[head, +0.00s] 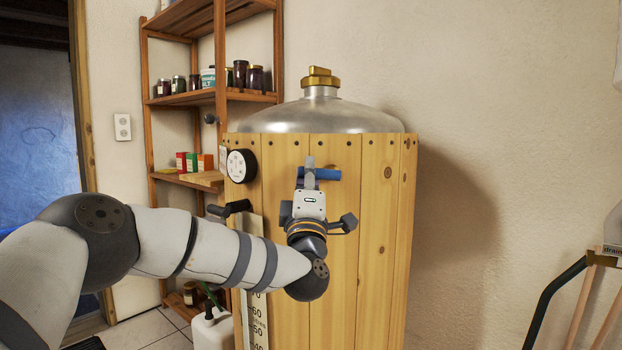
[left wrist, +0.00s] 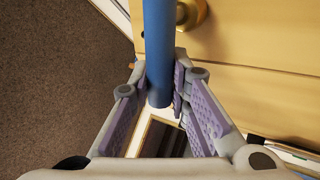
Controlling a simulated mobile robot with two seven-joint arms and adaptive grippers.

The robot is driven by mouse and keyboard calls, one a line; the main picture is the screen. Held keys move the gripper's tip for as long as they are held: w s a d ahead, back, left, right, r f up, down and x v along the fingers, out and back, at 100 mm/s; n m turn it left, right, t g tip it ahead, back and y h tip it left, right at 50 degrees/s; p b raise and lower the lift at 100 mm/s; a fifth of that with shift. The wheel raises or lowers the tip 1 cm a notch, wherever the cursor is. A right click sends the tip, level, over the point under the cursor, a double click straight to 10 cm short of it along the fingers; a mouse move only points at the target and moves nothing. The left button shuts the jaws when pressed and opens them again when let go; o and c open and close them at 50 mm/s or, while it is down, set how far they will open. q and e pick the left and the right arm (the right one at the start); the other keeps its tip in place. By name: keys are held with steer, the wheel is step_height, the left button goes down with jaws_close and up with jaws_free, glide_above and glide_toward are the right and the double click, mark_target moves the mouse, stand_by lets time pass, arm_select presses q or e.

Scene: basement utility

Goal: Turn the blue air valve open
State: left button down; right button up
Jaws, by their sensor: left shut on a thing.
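The blue air valve handle (head: 328,174) is on the front of the wood-clad tank, near its top edge. In the head view it lies about level, with its right end showing past my gripper. My left gripper (head: 309,172) reaches up to it and is shut on it. In the left wrist view the blue bar (left wrist: 158,40) runs between the purple finger pads of the left gripper (left wrist: 160,84), and a round brass fitting (left wrist: 192,13) shows beside it. The rest of the handle is hidden behind the fingers. My right gripper is not in view.
The tank (head: 385,230) has a metal dome with a brass cap (head: 320,77). A round gauge (head: 241,166) and a black handle (head: 230,208) are left of the valve. A shelf (head: 190,97) with jars stands behind left. Bare wall and a black rail (head: 550,300) are right.

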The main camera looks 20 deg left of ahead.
arm_select(q)
steer(key=shift+f+n+g+y+b, duration=0.25)
steer(key=shift+n+g+y+b, duration=0.1)
steer(key=shift+n+y, duration=0.55)
steer(key=shift+n, duration=0.4)
steer(key=shift+r, duration=0.1)
steer(key=c, duration=1.5)
jaws_free()
steer(key=shift+f, duration=0.2)
steer(key=v, duration=1.2)
